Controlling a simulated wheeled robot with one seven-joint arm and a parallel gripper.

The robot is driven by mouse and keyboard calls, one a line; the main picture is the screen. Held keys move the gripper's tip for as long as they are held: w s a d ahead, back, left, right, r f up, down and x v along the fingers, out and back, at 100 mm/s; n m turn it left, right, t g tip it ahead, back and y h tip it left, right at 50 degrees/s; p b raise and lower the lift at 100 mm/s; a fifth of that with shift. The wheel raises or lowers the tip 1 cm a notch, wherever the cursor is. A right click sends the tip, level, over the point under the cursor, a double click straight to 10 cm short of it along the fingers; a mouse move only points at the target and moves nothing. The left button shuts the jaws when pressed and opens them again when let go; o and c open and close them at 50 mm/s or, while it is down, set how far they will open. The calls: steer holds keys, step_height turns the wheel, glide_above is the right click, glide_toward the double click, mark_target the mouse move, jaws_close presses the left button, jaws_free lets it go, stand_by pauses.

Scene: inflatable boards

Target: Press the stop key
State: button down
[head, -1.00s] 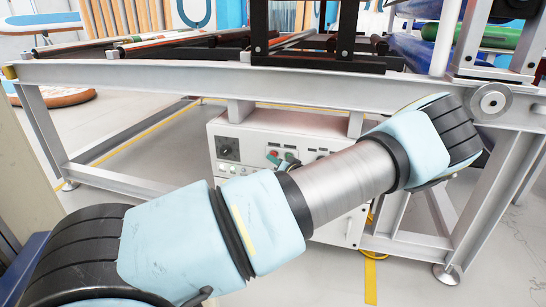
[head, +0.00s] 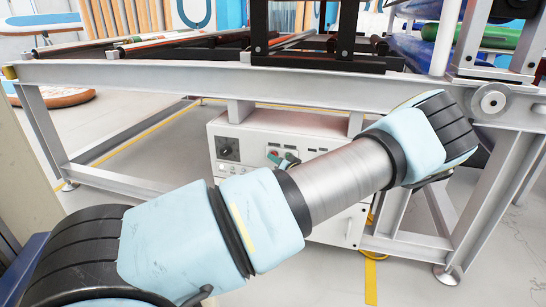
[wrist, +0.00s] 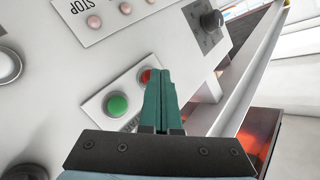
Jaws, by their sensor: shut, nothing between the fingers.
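The white control box (head: 240,133) stands under the grey frame. In the wrist view its panel bears a red button (wrist: 146,75) beside a green button (wrist: 117,105). The red button is partly hidden by my fingers. A plate lettered STOP (wrist: 84,14) with small pink round parts lies at the top of the wrist view. My gripper (wrist: 160,70) has green fingers, shut and empty, with the tips beside the red button. I cannot tell whether they touch it. In the head view the red button (head: 273,154) shows left of the fingertips, and my forearm hides much of the box.
A black rotary knob (wrist: 212,20) sits on the panel beyond the fingers; it also shows in the head view (head: 228,149). A white round button (wrist: 8,66) is at the left of the wrist view. The grey frame's beam (head: 150,80) runs above the box.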

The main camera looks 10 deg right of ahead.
stand_by(0.5)
steer(key=shift+s+a+p, duration=0.35)
steer(key=shift+s+a, duration=0.05)
steer(key=shift+s, duration=0.25)
steer(key=shift+s, duration=0.1)
steer(key=s+a+p, duration=0.1)
steer(key=s, duration=0.1)
steer(key=s+a, duration=0.1)
steer(key=s, duration=0.1)
steer(key=shift+s+a+p, duration=0.1)
steer(key=shift+a+p, duration=0.1)
steer(key=shift+p, duration=0.2)
